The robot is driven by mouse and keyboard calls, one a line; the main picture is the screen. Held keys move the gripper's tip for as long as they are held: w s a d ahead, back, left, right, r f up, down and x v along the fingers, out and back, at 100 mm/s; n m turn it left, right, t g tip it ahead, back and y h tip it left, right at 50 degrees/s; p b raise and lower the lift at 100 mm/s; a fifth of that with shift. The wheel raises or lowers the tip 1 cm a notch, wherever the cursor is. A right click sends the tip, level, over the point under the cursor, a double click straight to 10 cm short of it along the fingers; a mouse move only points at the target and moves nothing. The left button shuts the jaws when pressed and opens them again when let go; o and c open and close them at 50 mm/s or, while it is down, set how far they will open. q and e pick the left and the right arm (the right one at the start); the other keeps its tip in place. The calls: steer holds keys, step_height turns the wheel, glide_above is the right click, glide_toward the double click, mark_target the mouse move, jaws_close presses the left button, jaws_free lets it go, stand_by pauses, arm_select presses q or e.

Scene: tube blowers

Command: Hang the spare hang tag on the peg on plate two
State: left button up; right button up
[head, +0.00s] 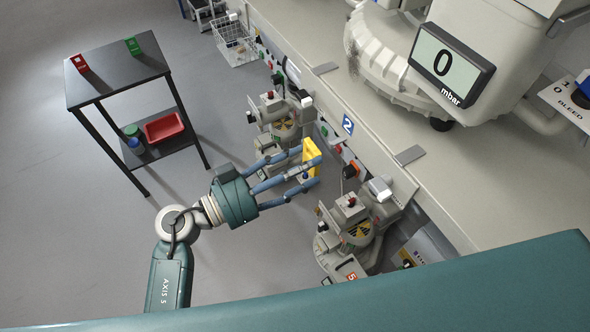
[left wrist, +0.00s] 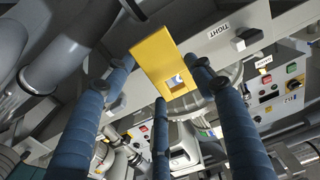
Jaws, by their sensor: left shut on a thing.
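A yellow hang tag (head: 311,150) is held between the blue fingers of my left gripper (head: 311,168), close to the machines under the bench edge. In the left wrist view the tag (left wrist: 158,58) sits between the fingertips, tilted, with a square hole near its lower end. I cannot make out the peg for certain. My right gripper is out of view.
Grey blower machines stand on both sides of the gripper, one behind (head: 284,128) and one nearer (head: 358,232). Open floor lies between.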

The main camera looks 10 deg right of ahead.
arm_select(q)
steer(key=shift+b+x, duration=0.85)
steer(key=shift+x, duration=0.3)
steer(key=x, duration=0.4)
steer(key=shift+d+f, duration=0.2)
steer(key=shift+f, duration=0.2)
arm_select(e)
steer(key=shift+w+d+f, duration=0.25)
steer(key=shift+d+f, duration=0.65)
arm_select(q)
steer(key=shift+f, duration=0.1)
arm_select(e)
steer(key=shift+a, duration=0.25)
